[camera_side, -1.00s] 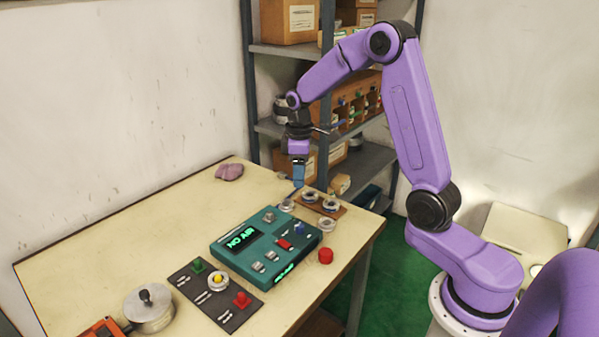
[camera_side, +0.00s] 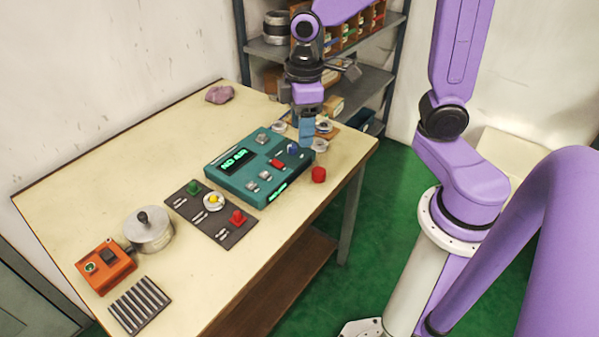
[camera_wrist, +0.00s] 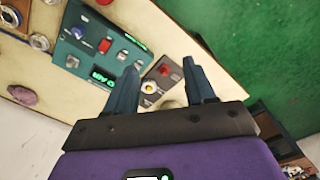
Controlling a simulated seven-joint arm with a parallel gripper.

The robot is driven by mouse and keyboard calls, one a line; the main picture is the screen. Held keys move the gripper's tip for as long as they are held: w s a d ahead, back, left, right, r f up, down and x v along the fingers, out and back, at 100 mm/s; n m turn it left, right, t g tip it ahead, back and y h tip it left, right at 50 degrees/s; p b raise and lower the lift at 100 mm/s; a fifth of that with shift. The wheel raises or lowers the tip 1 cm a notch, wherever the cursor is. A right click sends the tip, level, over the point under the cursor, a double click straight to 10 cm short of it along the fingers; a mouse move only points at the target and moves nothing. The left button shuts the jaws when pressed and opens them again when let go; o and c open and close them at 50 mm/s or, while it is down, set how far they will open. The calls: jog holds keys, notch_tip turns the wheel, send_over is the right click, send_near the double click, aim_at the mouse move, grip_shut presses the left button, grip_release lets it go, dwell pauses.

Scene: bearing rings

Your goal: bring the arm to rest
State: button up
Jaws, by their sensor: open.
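My gripper (camera_side: 306,143) hangs with its blue fingers pointing down by the right back end of the teal panel (camera_side: 226,182), in front of a small wooden tray with rings. In the wrist view my gripper (camera_wrist: 161,66) has its two fingers well apart with nothing held between them. A bearing ring (camera_side: 279,127) lies left of the fingers, and another ring (camera_side: 320,145) lies just right of them. The fingers hide part of the tray area. Rings also show at upper left in the wrist view, such as this ring (camera_wrist: 40,42). The height above the table is hard to tell.
A dark button mat (camera_side: 190,215), a round metal device (camera_side: 150,238), an orange box (camera_side: 103,270) and a slotted block (camera_side: 140,303) stand on the table. A red button (camera_side: 318,174) is near the right edge. A shelf stands behind.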

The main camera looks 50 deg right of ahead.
jog(key=s+n, duration=0.2)
jog(key=s, duration=1.5)
jog(key=shift+s+a+n, duration=0.15)
jog(key=shift+n, duration=0.15)
